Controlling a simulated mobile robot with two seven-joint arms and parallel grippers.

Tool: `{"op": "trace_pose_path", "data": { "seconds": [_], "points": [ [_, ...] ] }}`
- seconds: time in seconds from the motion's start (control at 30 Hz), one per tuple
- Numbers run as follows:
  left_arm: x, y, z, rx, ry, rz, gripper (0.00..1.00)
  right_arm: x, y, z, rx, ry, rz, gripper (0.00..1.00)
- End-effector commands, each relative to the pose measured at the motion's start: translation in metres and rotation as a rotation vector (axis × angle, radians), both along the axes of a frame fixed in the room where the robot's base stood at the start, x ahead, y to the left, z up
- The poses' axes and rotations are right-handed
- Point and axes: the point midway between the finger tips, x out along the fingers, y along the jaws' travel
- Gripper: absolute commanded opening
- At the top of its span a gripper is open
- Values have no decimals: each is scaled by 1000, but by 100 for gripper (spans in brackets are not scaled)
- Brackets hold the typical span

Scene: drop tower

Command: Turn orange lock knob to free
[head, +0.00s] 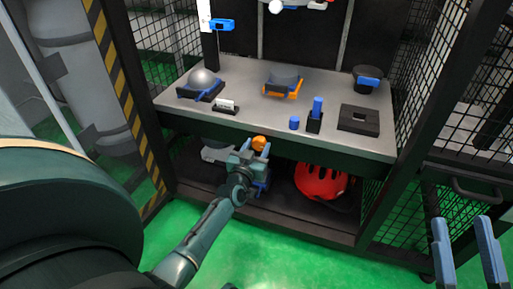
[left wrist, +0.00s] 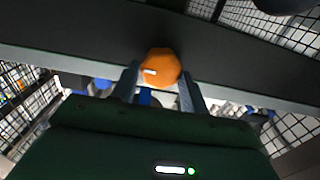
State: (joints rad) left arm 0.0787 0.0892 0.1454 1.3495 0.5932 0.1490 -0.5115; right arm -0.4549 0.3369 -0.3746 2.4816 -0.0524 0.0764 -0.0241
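The orange lock knob (head: 259,143) is on the dark front rail below the table top. A small white mark shows on its left side in the left wrist view (left wrist: 161,67). My left gripper (head: 253,150) is at the knob, its fingers spread. In the left wrist view its two fingertips (left wrist: 160,75) lie on either side of the knob, very close to its edges; I cannot tell whether they touch it. My right gripper (head: 466,248) is open and empty at the lower right of the head view, away from the table.
The grey table top (head: 330,88) holds a dome, an orange cradle, a dark round fixture and several blue-marked parts. A red helmet (head: 320,182) lies on the lower shelf, right of my left gripper. Mesh panels stand at both sides. The green floor in front is clear.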

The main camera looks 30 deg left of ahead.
Motion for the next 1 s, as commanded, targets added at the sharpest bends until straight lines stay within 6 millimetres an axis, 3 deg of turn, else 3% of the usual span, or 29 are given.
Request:
{"op": "trace_pose_path", "data": {
  "seconds": [0.27, 0.67, 1.0],
  "points": [
    [0, 0, 0, 0, 0, 0, 22, 0, 0, 0, 0, 1, 0, 36],
    [-1, 0, 0, -86, -20, 0, 22, 0, 0, 0, 0, 16, 1, 36],
    [-1, 2, 0, -355, -84, -1, 22, -2, 1, -9, 10, 90, -3, 36]
  ]
}}
